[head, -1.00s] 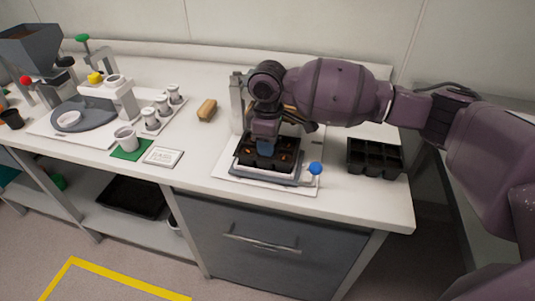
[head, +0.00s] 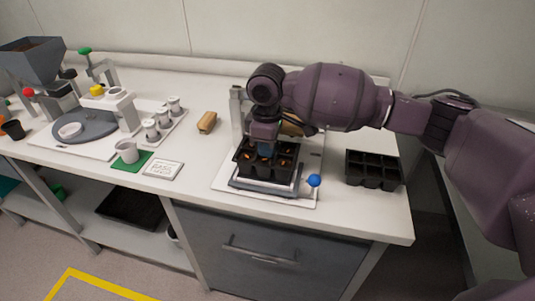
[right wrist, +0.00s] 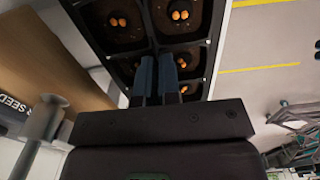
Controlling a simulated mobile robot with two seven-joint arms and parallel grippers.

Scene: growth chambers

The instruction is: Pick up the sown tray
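The sown tray (head: 266,172) is a black tray of cells with dark soil and orange seeds. It is over the grey platform (head: 264,188) of a white-based station. My right gripper (head: 264,150) points down into the middle of the tray. In the right wrist view, its two blue fingers (right wrist: 157,75) are close together on the tray's middle rib, with seeded cells (right wrist: 180,15) on both sides. The tray seems slightly raised off the platform, but the gap is hard to see. My left gripper is not in view.
A blue-knobbed handle (head: 314,181) is close to the tray's right front. An empty black tray (head: 373,170) stands to the right. A tan block (head: 207,122), a white card (head: 163,170) and a cup on a green mat (head: 131,163) are to the left.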

